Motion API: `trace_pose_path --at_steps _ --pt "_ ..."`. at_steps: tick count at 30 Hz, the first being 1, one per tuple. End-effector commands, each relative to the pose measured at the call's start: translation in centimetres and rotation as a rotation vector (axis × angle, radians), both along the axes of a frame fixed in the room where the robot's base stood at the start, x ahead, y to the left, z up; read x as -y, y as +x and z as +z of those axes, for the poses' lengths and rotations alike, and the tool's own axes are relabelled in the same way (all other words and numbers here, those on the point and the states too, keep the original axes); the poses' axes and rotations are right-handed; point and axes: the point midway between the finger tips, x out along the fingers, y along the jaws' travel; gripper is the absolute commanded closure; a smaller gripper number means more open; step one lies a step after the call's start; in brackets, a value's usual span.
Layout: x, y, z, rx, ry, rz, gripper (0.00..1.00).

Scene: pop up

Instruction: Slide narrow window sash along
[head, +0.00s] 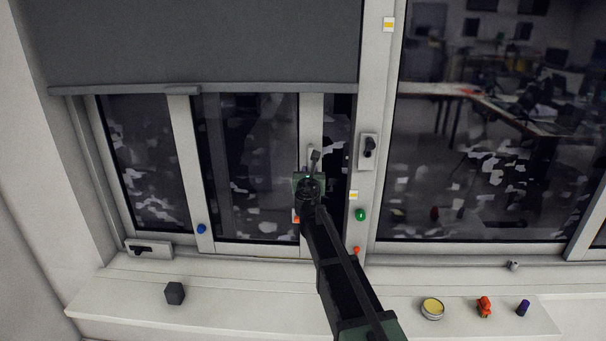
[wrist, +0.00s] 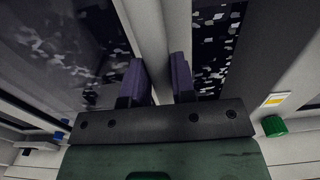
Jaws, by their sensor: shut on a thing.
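The narrow window sash is a pale frame with dark glass, its right upright stile (head: 312,120) showing above my gripper in the head view. My gripper (head: 313,158) is at the lower part of this stile, partly hiding it. In the wrist view, the two purple fingers of my gripper (wrist: 159,72) stand on either side of the pale stile (wrist: 148,28) and are shut on it. The exact contact at the fingertips is hard to see. A narrow dark strip of pane (head: 338,140) shows between the stile and the fixed post.
A dark roller blind (head: 200,40) covers the window's upper part. A handle (head: 368,148) and a green knob (head: 360,214) are on the post (head: 376,60) at right. The sill holds a dark cube (head: 175,293), a yellow-topped tin (head: 432,309), a red figure (head: 484,307) and a purple piece (head: 523,308).

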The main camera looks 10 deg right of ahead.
Motion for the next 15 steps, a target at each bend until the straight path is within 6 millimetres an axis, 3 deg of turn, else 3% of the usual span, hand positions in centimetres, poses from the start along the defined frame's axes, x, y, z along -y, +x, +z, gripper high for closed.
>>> trace_pose_path --at_steps 15 --pt "3.7 -0.9 0.0 0.000 -0.001 -0.003 0.96"
